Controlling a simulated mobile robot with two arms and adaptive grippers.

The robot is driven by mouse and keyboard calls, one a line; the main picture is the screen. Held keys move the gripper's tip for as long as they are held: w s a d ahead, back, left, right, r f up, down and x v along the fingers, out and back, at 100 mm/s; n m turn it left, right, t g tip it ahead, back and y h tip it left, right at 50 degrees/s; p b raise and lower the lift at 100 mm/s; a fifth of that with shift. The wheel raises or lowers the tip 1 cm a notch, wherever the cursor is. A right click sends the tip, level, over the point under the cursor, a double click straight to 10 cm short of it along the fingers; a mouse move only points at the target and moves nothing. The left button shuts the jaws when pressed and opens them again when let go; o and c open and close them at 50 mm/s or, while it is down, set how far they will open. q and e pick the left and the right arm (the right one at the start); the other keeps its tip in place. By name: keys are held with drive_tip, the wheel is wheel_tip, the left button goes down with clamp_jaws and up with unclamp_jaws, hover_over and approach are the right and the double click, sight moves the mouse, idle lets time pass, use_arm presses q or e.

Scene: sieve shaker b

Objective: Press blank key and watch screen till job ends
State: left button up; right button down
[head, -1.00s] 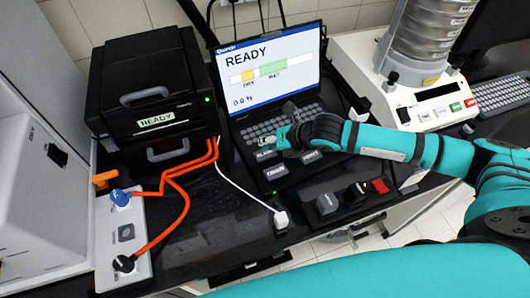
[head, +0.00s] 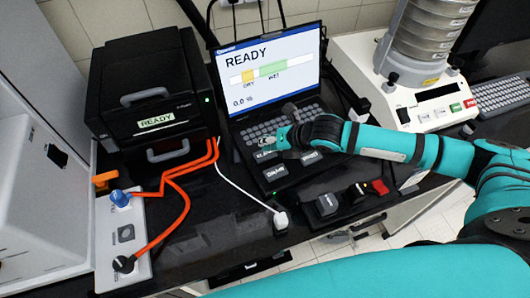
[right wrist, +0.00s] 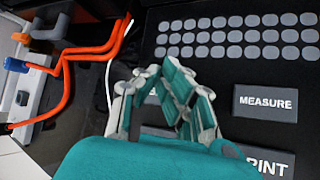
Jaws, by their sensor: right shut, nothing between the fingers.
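The laptop-like unit's screen (head: 268,68) is lit and reads READY. It shows a bar with a yellow DRY zone and a green WET zone, and 0.0 % below. The dark blank key (head: 264,155) is at the left of the labelled keys below the keyboard, its label partly legible. My right gripper (head: 282,139) is shut and empty, low over these keys. In the right wrist view my right gripper (right wrist: 168,82) covers most of the left keys, and I cannot tell whether it touches one. The MEASURE key (right wrist: 266,103) is clear to its right. My left gripper is not in view.
A black box (head: 150,85) with a READY label stands left of the laptop. Orange cables (head: 182,185) run from it to a white panel (head: 135,260). A sieve shaker (head: 420,105) stands at right. Small block-shaped items (head: 327,204) sit at the bench's front.

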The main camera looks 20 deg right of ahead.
drive_tip(key=shift+f, duration=0.1)
drive_tip(key=shift+f, duration=0.35)
drive_tip(key=shift+f, duration=0.5)
idle(0.6)
drive_tip(key=shift+r, duration=0.1)
drive_tip(key=shift+r+p, duration=0.85)
wheel_tip(320, 180, up, 5)
drive_tip(key=p, duration=0.5)
idle(0.3)
